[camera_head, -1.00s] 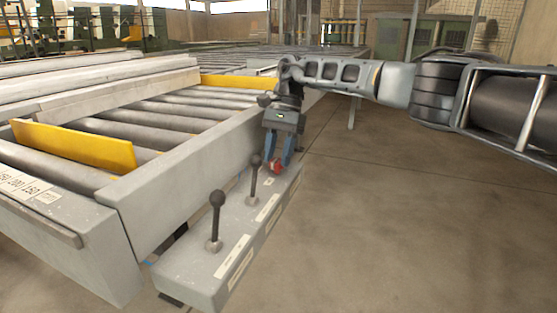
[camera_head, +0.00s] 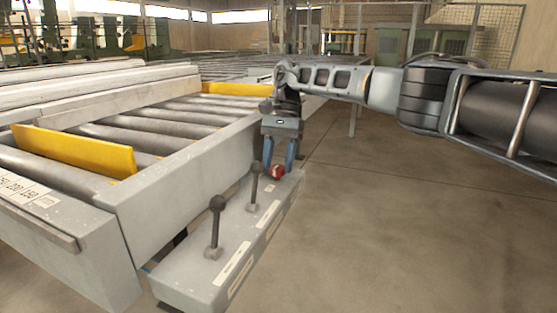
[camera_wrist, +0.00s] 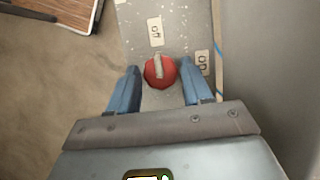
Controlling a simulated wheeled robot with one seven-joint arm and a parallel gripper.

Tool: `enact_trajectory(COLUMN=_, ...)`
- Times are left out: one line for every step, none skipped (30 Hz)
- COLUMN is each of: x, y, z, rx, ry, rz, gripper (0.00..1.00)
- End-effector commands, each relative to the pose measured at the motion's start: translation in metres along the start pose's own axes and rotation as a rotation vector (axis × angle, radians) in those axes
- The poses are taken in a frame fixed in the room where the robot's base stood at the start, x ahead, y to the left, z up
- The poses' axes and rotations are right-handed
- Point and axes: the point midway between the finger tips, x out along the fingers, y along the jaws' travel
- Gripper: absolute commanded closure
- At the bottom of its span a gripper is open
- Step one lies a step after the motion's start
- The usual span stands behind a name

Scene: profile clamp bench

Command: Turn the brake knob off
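The red brake knob (camera_wrist: 160,72) sits on the far end of the grey control box, with a pale bar across it. In the wrist view the bar points nearly straight at the upper label (camera_wrist: 156,30). A second label (camera_wrist: 203,62) is right of the knob; the lettering is small and hard to read. My gripper (camera_wrist: 160,84) is open, with one blue finger on each side of the knob and a visible gap to each. In the head view the knob (camera_head: 276,171) shows red between the fingertips of my downward-pointing gripper (camera_head: 279,165).
The grey control box (camera_head: 190,281) carries two black ball-topped levers, a near one (camera_head: 215,220) and a farther one (camera_head: 254,183) close to my gripper. The roller bench (camera_head: 180,195) runs along its left side. Open floor (camera_head: 400,230) lies to the right.

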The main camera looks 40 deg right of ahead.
Motion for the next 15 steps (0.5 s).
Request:
enact_trajectory(x=0.0001, y=0.0, z=0.0001, rx=0.0, ry=0.0, rz=0.0, gripper=0.46)
enact_trajectory(x=0.0001, y=0.0001, z=0.0001, rx=0.0, ry=0.0, rz=0.0, gripper=0.43)
enact_trajectory(x=0.0001, y=0.0001, z=0.0001, rx=0.0, ry=-0.001, rz=0.0, gripper=0.39)
enact_trajectory(x=0.0001, y=0.0001, z=0.0001, rx=0.0, ry=-0.001, rz=0.0, gripper=0.36)
enact_trajectory(x=0.0001, y=0.0001, z=0.0001, rx=0.0, ry=-0.001, rz=0.0, gripper=0.35)
enact_trajectory(x=0.0001, y=0.0001, z=0.0001, rx=0.0, ry=-0.001, rz=0.0, gripper=0.35)
enact_trajectory(x=0.0001, y=0.0001, z=0.0001, rx=0.001, ry=-0.001, rz=0.0, gripper=0.35)
enact_trajectory(x=0.0001, y=0.0001, z=0.0001, rx=0.001, ry=-0.001, rz=0.0, gripper=0.35)
enact_trajectory(x=0.0001, y=0.0001, z=0.0002, rx=0.001, ry=-0.001, rz=0.0, gripper=0.35)
enact_trajectory(x=0.0001, y=0.0001, z=0.0002, rx=0.001, ry=-0.001, rz=0.0, gripper=0.35)
enact_trajectory(x=-0.0001, y=0.0001, z=0.0002, rx=0.001, ry=-0.001, rz=0.0, gripper=0.35)
enact_trajectory(x=-0.001, y=0.0, z=0.0001, rx=0.001, ry=-0.001, rz=0.0, gripper=0.35)
enact_trajectory(x=-0.0022, y=-0.0001, z=0.0001, rx=0.001, ry=0.0, rz=0.0, gripper=0.35)
enact_trajectory(x=-0.0042, y=-0.0002, z=0.0001, rx=0.001, ry=0.0, rz=0.0, gripper=0.35)
enact_trajectory(x=-0.0079, y=-0.0005, z=-0.0001, rx=0.002, ry=0.001, rz=-0.001, gripper=0.35)
